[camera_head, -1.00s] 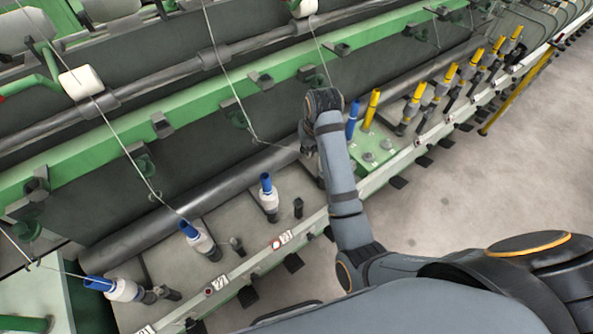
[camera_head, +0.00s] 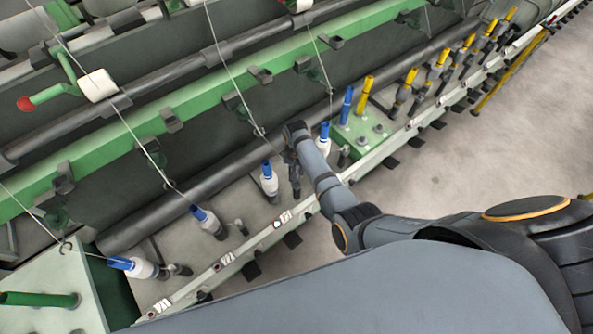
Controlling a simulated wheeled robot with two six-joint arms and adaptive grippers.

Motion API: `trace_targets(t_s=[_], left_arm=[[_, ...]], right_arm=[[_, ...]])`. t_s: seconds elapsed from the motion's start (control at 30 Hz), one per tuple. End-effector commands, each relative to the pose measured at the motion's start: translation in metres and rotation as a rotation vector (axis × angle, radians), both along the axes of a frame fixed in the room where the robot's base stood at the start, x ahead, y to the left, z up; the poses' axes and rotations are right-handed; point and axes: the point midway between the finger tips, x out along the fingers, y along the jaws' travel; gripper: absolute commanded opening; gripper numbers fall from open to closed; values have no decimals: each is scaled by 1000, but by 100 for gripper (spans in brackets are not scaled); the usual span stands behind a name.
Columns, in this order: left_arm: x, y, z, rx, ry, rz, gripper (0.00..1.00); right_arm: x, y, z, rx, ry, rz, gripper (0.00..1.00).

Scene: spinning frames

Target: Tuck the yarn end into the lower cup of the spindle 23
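A row of spindles with blue-topped tubes and white yarn stands along the frame's front rail. One spindle (camera_head: 269,181) is just left of my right gripper (camera_head: 294,178), and another (camera_head: 324,139) is just right of my wrist. My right gripper points down between them, small and dark. Whether its fingers are open or hold yarn cannot be seen. A thin yarn (camera_head: 232,78) runs down to a guide near the left one of these spindles; its end and the lower cups cannot be made out. Label numbers are too small to read, so I cannot tell which spindle is 23. My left gripper is not in view.
Two more blue-topped spindles (camera_head: 207,222) (camera_head: 139,268) stand to the left. Yellow tubes (camera_head: 365,97) line the right. The green beam (camera_head: 190,120) with guides and a dark roller (camera_head: 175,206) run behind. The floor (camera_head: 430,180) at right is clear.

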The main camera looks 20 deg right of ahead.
Motion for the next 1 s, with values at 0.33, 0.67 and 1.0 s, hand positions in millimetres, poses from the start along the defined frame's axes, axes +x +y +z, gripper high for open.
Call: trace_targets(t_s=[0.33,0.67,1.0], left_arm=[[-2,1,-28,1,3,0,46],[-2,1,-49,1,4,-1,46],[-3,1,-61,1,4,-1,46]], right_arm=[[0,0,-25,0,0,1,3],[0,0,-45,0,0,1,3],[0,0,-63,0,0,1,3]])
